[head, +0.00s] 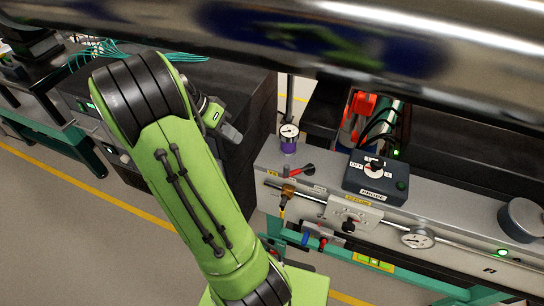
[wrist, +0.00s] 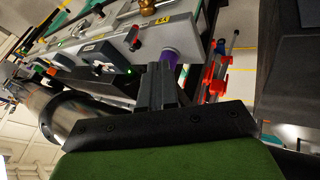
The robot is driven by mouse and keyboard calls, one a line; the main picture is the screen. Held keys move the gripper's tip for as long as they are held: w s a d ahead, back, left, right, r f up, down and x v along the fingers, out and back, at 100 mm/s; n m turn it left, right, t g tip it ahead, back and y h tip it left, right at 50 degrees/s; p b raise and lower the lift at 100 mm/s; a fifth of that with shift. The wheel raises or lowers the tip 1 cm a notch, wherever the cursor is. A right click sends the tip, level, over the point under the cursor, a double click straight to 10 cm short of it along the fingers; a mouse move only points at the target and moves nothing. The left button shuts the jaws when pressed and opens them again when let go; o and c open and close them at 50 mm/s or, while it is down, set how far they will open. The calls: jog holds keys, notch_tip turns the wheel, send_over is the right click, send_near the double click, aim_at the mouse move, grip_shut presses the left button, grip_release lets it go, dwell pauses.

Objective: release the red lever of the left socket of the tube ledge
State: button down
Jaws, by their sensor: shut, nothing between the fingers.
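The grey tube ledge (head: 420,222) runs along the right side in the head view; its left end also shows upside down in the wrist view (wrist: 190,30). A brass fitting (head: 287,191) sits just in front of this lever. Which fitting is the left socket, I cannot tell for certain. My gripper (head: 232,134) is shut and empty, to the left of the ledge and apart from it. In the wrist view its fingers (wrist: 161,72) are together, with the ledge beyond.
A gauge with a purple body (head: 289,140) stands at the ledge's left back corner. A dark control box (head: 376,178) with a knob sits on the ledge. A large shiny pipe (head: 400,50) crosses above. A black cabinet (head: 247,130) stands behind my gripper.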

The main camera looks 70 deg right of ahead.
jog(key=shift+s+d+f+m+g, duration=0.3)
jog(key=shift+s+d+m, duration=0.05)
jog(key=shift+s+m, duration=0.1)
jog(key=s+d+f+b, duration=0.1)
jog(key=s+f+b, duration=0.3)
jog(key=s+f, duration=0.4)
jog(key=shift+s, duration=0.7)
jog(key=shift+n, duration=0.25)
